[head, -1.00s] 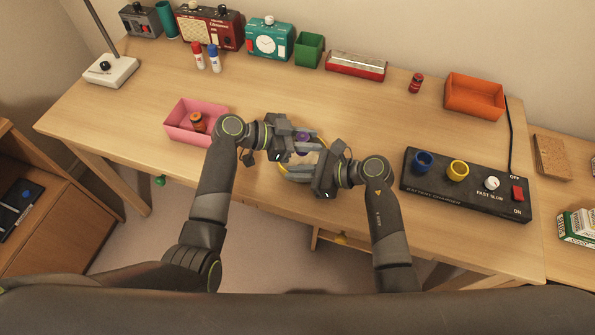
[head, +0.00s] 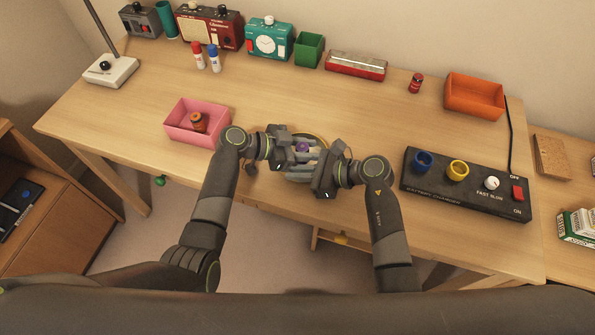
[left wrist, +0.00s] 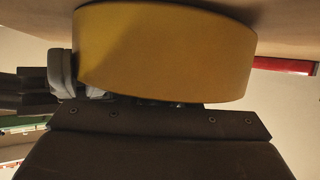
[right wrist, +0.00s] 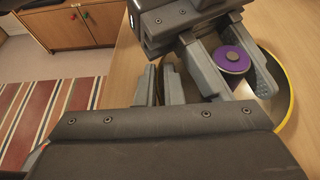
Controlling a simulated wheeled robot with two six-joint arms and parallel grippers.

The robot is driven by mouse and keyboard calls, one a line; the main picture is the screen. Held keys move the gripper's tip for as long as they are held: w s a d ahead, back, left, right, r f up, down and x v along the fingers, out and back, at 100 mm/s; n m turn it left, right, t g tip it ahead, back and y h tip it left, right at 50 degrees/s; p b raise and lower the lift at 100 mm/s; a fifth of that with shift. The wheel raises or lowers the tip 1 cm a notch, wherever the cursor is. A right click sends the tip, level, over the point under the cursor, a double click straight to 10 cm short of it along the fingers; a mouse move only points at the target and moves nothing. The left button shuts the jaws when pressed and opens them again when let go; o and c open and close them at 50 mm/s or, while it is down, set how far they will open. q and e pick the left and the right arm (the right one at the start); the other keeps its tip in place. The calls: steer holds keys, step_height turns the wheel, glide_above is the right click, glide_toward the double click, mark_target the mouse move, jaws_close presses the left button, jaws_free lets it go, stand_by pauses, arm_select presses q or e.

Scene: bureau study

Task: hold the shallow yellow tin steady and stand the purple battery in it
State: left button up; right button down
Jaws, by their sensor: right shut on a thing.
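The purple battery (head: 303,147) stands upright, its round top showing between the fingers of my left gripper (head: 297,150). In the right wrist view the battery (right wrist: 232,60) is inside the yellow rim of the shallow tin (right wrist: 287,98), with the left fingers apart on either side of it. Its foot is hidden. The tin's yellow wall (left wrist: 160,50) fills much of the left wrist view. In the head view the grippers cover most of the tin. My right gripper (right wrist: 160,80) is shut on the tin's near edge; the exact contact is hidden.
A pink box (head: 180,133) holding an orange-brown battery stands left of the grippers. A black battery charger (head: 455,193) with blue and yellow rings is at the right. Radios, a green box, an orange tray (head: 474,95) and a small red battery stand farther back. The middle desk is clear.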

arm_select(q)
steer(key=o, duration=0.5)
arm_select(e)
steer(key=shift+s+d+f, duration=0.1)
steer(key=shift+f, duration=0.25)
arm_select(q)
steer(key=v, duration=1.2)
steer(key=shift+a, duration=0.1)
arm_select(e)
steer(key=c, duration=1.5)
jaws_free()
steer(key=shift+r, duration=0.1)
steer(key=shift+d, duration=0.1)
